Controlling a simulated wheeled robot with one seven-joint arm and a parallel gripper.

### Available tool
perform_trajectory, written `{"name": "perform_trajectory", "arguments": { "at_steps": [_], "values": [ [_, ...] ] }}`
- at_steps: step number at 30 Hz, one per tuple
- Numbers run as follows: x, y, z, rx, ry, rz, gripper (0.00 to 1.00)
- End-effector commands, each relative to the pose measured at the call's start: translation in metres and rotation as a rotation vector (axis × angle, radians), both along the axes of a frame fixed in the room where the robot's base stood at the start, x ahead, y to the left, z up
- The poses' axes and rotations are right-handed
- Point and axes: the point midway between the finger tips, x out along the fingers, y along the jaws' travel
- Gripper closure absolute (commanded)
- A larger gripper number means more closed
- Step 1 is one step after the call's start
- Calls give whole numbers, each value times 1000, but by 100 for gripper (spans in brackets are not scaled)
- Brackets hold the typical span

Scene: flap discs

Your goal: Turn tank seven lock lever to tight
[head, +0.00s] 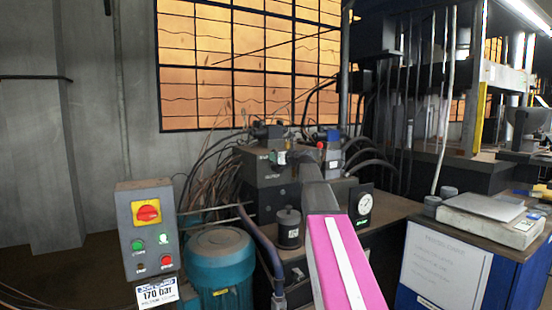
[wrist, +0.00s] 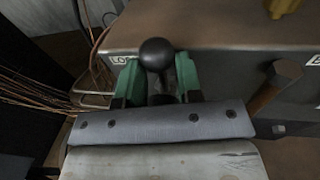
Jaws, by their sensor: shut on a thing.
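In the wrist view a lever with a round black ball knob (wrist: 157,54) stands up at the edge of a brown-grey metal block (wrist: 225,35). My gripper (wrist: 159,78) has green fingers on both sides of the lever, shut on it just below the knob. A white label (wrist: 98,75) starting "LO" is left of the lever, partly hidden by a finger. Another white label (wrist: 313,60) is cut off at the right edge. In the head view my arm reaches toward the dark machine block (head: 265,170); gripper and lever cannot be made out there. No tank number is readable.
A hammer-like tool (wrist: 275,88) is right of my gripper, and thin brown cables (wrist: 40,95) hang at left. In the head view, a control box (head: 148,230), a teal motor (head: 220,262), a pressure gauge (head: 364,205) and a dark canister (head: 289,228) surround my arm.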

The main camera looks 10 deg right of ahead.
Motion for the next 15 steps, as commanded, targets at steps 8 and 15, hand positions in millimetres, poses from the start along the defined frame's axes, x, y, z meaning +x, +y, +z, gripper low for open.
{"name": "perform_trajectory", "arguments": {
  "at_steps": [8, 15],
  "values": [
    [0, -1, -1, 3, 3, -1, 100],
    [0, -1, -1, 1, 2, -1, 41]
  ]
}}
